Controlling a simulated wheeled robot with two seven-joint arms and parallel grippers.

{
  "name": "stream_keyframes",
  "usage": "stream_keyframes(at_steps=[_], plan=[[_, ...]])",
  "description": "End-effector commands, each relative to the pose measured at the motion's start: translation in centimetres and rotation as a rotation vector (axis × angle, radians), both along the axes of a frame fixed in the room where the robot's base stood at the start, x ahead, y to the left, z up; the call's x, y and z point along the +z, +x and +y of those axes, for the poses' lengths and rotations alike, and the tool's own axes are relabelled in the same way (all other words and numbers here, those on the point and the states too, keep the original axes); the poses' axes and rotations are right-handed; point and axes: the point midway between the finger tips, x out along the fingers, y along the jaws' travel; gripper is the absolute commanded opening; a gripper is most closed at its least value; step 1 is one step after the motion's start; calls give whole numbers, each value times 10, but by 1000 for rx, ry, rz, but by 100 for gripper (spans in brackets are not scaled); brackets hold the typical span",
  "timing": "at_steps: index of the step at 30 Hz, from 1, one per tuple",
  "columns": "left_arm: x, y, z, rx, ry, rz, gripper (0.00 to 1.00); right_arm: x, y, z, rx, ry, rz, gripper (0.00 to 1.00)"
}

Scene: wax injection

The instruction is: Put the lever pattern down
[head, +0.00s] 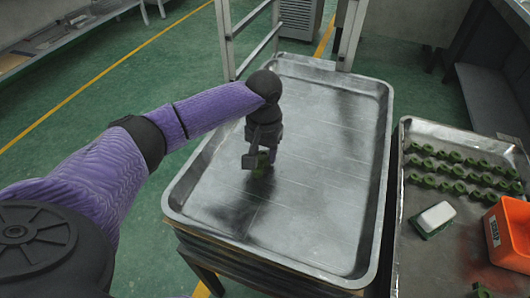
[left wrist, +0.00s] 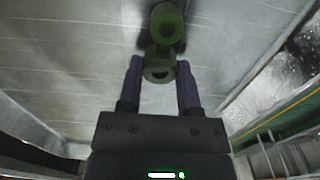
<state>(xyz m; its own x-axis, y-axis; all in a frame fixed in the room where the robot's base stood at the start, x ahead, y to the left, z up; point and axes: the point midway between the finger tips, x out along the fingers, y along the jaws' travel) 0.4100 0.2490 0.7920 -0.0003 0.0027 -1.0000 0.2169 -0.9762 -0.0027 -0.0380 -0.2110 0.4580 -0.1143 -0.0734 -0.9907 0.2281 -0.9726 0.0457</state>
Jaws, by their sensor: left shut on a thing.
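The green lever pattern (left wrist: 159,65) is between the two purple fingers of my left gripper (left wrist: 159,85) in the left wrist view. Its rounded end lies between the fingertips and a second ring shows beyond them. In the head view my left gripper (head: 256,163) is over the left-middle part of the large metal tray (head: 320,215), with a bit of the green pattern (head: 263,158) showing beside it. The fingers are shut on the pattern. The pattern is at or just above the tray floor; I cannot tell if it touches. My right gripper is not in view.
A second metal tray (head: 408,240) at the right holds rows of several green patterns (head: 460,173), a white block on a green base (head: 436,217) and an orange bin (head: 508,236). The large tray is otherwise empty, with raised rims. A metal frame (head: 227,40) stands behind it.

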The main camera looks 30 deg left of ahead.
Motion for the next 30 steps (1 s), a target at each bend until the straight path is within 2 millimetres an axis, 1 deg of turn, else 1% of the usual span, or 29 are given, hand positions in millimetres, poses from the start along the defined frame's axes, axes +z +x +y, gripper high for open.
stream_keyframes(at_steps=[3, 4, 5, 6, 8, 9, 17, 20, 24, 27, 30], plan=[[-2, 0, 0, 0, -1, 1, 0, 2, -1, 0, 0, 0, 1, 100], [-2, 0, 0, -1, -1, 0, 51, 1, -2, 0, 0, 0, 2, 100], [-2, 0, 0, -1, -1, 0, 57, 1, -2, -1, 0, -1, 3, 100], [-2, 0, 0, -1, -1, 0, 65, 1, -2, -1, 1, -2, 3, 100], [-2, 0, 0, -1, -1, 0, 78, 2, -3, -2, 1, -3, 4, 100], [-2, 0, 0, -1, -1, 0, 80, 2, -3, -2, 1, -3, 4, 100], [0, 0, 0, 0, 0, -1, 80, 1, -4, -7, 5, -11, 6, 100], [21, 1, 0, 0, -1, -5, 80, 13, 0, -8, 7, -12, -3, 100], [66, 1, -1, -1, -2, -9, 80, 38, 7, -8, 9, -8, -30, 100], [92, 1, -1, -1, -2, -7, 80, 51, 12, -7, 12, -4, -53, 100], [111, 1, -1, -1, -2, -6, 80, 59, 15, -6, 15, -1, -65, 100]])
